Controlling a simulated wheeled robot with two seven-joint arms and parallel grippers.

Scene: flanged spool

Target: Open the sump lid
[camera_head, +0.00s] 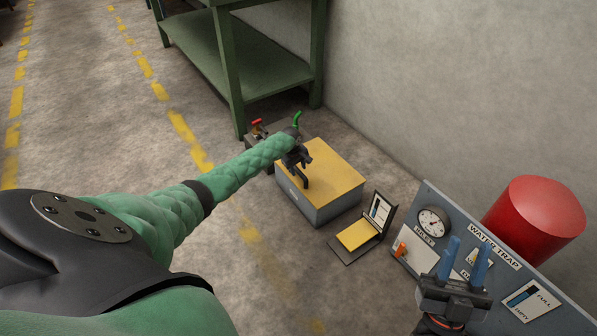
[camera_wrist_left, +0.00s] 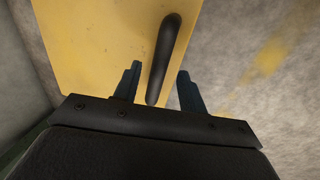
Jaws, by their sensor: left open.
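The sump is a grey box (camera_head: 330,208) on the floor with a flat yellow lid (camera_head: 335,165) lying shut on top. A black bar handle (camera_head: 304,178) stands on the lid; in the left wrist view the handle (camera_wrist_left: 165,50) runs lengthwise over the yellow surface. My left gripper (camera_head: 298,160) is over the lid at the handle. In the left wrist view its fingers (camera_wrist_left: 160,75) are apart, one on each side of the handle; contact is not visible. My right gripper (camera_head: 466,250), with blue fingers spread and empty, is at the lower right before the panel.
A small black stand with a yellow pad (camera_head: 357,235) sits right of the box. A grey "WATER TRAP" panel (camera_head: 440,200) with a gauge (camera_head: 433,221) and a red drum (camera_head: 535,220) are at the right. A green bench (camera_head: 230,60) and pipework with a red valve (camera_head: 257,125) are behind.

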